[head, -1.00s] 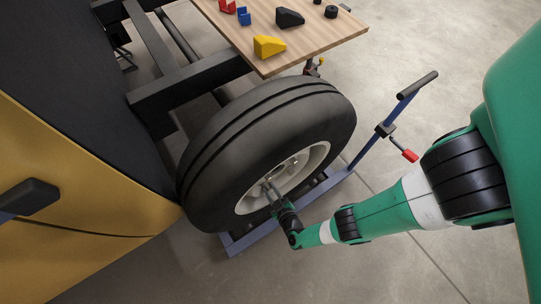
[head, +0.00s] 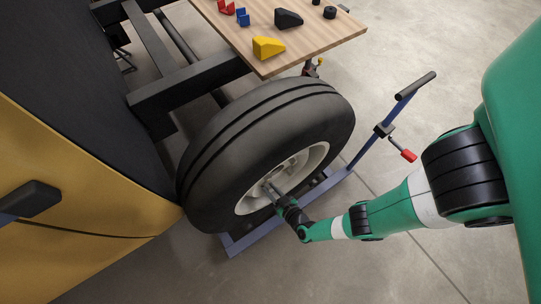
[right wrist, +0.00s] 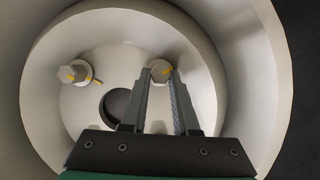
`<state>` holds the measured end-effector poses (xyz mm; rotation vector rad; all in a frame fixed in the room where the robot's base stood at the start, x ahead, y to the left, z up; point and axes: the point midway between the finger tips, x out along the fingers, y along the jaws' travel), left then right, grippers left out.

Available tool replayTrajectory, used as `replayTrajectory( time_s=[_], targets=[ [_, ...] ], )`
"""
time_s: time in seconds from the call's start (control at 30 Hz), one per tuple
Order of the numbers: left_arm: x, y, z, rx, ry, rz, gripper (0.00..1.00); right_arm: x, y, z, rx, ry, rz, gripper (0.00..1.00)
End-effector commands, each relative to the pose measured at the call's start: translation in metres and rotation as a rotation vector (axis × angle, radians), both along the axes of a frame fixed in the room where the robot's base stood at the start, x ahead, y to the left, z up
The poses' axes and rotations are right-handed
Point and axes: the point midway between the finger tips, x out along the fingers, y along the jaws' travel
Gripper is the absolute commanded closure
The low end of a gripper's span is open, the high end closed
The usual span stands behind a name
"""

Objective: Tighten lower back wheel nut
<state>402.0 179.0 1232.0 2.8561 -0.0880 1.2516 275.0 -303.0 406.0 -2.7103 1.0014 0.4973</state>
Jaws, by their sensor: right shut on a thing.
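The black-tyred wheel (head: 225,135) stands upright on its edge in the head view, with a pale rim (head: 317,160). My right gripper (head: 271,188) reaches into the rim from the lower right. A second wheel nut (right wrist: 69,75) with orange marks sits to the left, apart from the fingers. The gripped nut's sides are partly hidden by the fingertips. My left gripper is not in view.
A blue wheel dolly (head: 240,243) lies under the tyre, its black-gripped handle (head: 416,85) rising on the right. A wooden table (head: 310,42) behind holds a yellow wedge (head: 268,47), a black wedge (head: 288,18) and small parts. The yellow truck body (head: 70,225) fills the left.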

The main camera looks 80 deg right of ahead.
Motion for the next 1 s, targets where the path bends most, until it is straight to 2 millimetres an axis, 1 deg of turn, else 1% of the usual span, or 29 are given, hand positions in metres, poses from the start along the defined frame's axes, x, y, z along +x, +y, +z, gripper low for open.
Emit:
replayTrajectory(
  time_s=[0.2,0.4,0.93,0.97,1.0],
  targets=[
    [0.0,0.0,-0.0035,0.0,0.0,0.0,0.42,-0.0021,-0.0021,-0.0018,0.101,-0.086,-0.003,1.0],
    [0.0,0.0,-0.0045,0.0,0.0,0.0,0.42,-0.0027,-0.0022,-0.0019,0.158,-0.135,-0.002,1.0],
    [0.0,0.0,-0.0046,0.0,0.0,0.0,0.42,-0.0027,-0.0019,-0.0021,0.181,-0.154,-0.001,1.0],
    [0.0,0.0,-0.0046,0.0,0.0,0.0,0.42,-0.0027,-0.0019,-0.0021,0.181,-0.154,-0.001,0.66],
    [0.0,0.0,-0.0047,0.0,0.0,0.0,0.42,-0.0026,-0.0019,-0.002,0.181,-0.154,-0.001,0.59]
  ],
)
